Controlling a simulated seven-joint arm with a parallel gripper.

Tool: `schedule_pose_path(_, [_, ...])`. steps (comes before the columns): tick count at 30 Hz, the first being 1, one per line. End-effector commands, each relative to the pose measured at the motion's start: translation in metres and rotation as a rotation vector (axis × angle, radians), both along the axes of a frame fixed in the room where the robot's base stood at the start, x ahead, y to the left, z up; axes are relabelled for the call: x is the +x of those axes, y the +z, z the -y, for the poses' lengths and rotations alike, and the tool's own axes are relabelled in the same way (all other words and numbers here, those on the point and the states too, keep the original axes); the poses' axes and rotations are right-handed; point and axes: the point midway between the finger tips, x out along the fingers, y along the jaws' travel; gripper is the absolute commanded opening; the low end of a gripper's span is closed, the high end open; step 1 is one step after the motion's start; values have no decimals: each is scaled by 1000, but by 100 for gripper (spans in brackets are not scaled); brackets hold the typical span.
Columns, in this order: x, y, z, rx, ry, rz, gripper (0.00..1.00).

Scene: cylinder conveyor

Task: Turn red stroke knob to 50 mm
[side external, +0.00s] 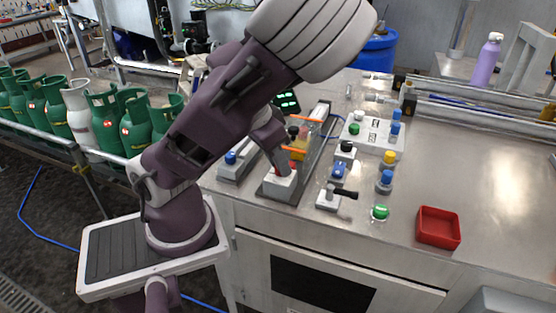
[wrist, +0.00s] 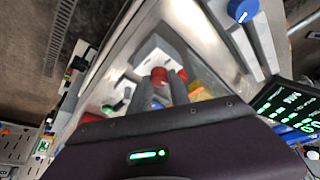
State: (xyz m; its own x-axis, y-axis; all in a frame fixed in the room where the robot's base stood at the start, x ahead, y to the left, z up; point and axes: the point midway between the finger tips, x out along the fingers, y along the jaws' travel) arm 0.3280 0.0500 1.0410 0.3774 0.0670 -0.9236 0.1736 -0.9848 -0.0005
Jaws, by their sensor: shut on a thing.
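The red stroke knob (wrist: 158,76) shows in the wrist view between and beside the tips of my grey gripper fingers (wrist: 167,84). It sits on a pale block at the front end of a rail unit. My gripper (side external: 284,170) reaches down to that white block (side external: 279,186) in the side view and is shut on the knob. The fingers hide most of the knob there, and its pointer or scale cannot be read. A dark display (side external: 288,101) with green digits stands behind; it also shows in the wrist view (wrist: 287,106), its digits too blurred to read.
A lever switch (side external: 328,198), a blue knob (side external: 338,171) and a green button (side external: 380,212) stand right of the block. A blue-knobbed unit (side external: 231,158) stands close on its left. A red tray (side external: 438,227) lies at the bench's front right, with clear metal beyond it.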

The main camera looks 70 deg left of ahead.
Motion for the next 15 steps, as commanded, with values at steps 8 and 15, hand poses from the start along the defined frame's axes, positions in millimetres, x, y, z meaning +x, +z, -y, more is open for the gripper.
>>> schedule_pose_path(8, [1, 0, 1, 4, 194, 1, 0])
schedule_pose_path(15, [1, 0, 1, 2, 300, 1, 0])
